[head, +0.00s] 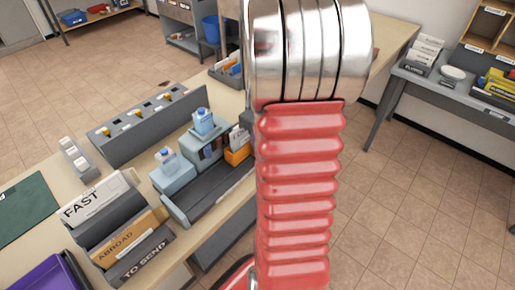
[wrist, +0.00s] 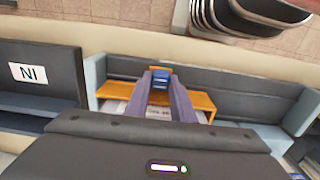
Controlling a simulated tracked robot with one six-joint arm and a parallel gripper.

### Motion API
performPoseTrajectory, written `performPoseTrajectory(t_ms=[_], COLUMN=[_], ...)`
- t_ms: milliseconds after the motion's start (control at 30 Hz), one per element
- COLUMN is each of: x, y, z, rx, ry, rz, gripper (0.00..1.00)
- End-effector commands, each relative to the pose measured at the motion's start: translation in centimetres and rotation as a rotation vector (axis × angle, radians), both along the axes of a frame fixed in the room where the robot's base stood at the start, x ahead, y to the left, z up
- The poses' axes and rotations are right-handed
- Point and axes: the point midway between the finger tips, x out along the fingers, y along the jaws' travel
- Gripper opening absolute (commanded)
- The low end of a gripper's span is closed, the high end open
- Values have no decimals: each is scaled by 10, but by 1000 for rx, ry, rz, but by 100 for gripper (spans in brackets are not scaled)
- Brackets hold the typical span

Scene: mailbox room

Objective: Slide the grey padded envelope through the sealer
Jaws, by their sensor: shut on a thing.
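In the wrist view my gripper (wrist: 161,78) has its two grey-purple fingers close together, with a small blue piece (wrist: 160,84) between the tips. The fingers are over an orange piece (wrist: 198,101) with white printed matter under it. Behind it runs a long dark channel (wrist: 240,92) with pale blue ends. In the head view this looks like the pale blue unit with a dark bed (head: 215,190) on the table, probably the sealer. My red arm hides my gripper there. I cannot make out a grey padded envelope in either view.
A letter rack (head: 118,225) marked FAST, ABROAD and TO SEND stands left of the unit. A long grey box (head: 140,135) with yellow pieces is behind it. A green mat (head: 25,208) lies at the left. A side table (head: 440,90) stands at the right, with open floor before it.

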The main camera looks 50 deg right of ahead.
Motion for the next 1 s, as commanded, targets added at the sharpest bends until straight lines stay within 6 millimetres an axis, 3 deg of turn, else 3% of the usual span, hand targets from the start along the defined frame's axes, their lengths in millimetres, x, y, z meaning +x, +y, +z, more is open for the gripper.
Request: performPoseTrajectory(t_ms=[433,467,500,700,1000], x=[5,4,4,4,4], y=[-5,-5,-5,-3,-2], z=[2,2,2,1,2], rx=[-12,-12,-12,-8,-5], ry=[-8,-7,-7,-5,-4], rz=[8,8,8,9,9], gripper=[0,24,27,41,41])
